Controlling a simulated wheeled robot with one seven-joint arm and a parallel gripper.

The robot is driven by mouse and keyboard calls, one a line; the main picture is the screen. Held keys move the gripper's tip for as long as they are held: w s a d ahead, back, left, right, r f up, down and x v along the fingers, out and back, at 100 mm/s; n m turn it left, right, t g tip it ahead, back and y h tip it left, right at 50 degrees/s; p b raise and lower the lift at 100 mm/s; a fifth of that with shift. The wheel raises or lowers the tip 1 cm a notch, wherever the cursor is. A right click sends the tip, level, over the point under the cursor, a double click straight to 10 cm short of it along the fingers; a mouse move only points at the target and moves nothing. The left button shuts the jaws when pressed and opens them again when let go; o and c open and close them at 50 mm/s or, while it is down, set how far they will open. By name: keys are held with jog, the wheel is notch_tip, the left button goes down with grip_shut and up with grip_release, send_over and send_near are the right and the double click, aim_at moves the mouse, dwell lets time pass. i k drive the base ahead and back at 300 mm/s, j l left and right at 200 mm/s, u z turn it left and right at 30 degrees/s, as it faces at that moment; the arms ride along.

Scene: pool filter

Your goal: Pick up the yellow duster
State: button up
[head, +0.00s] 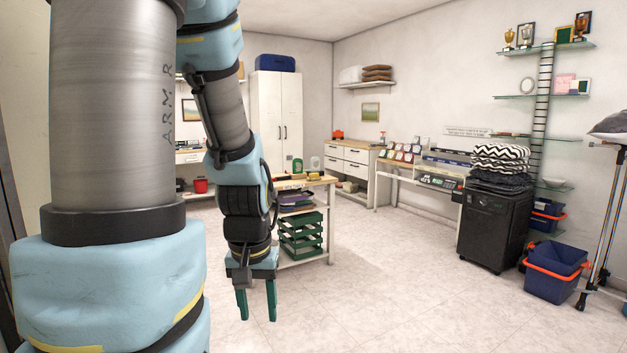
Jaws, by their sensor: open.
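My gripper (257,312) hangs down in the lower left middle of the head view. Its two green fingers are apart, with only floor visible between them. A small yellow item (287,177) lies on top of the wooden-topped work table (322,180) behind the gripper. It may be the yellow duster, but it is too small and partly hidden to tell. My gripper is in front of the table and lower than its top, apart from the item. My arm hides the left part of the table.
Green crates (302,235) sit on the table's lower shelf. A black cabinet (494,228) with folded cushions on it and blue-orange buckets (553,270) stand at the right. A white desk (410,168) runs along the back right. The tiled floor (400,290) in the middle is clear.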

aim_at(312, 176)
jog(key=i+z, duration=0.3)
jog(key=i, duration=1.8)
jog(key=i+l+u, duration=0.1)
jog(key=i, duration=0.6)
jog(key=i+l, duration=0.1)
jog(key=i, duration=0.65)
jog(key=i+l+u, duration=0.15)
jog(key=i+u, duration=0.3)
jog(key=i+l+u, duration=0.4)
jog(key=i, duration=0.2)
jog(key=i+l+u, duration=0.45)
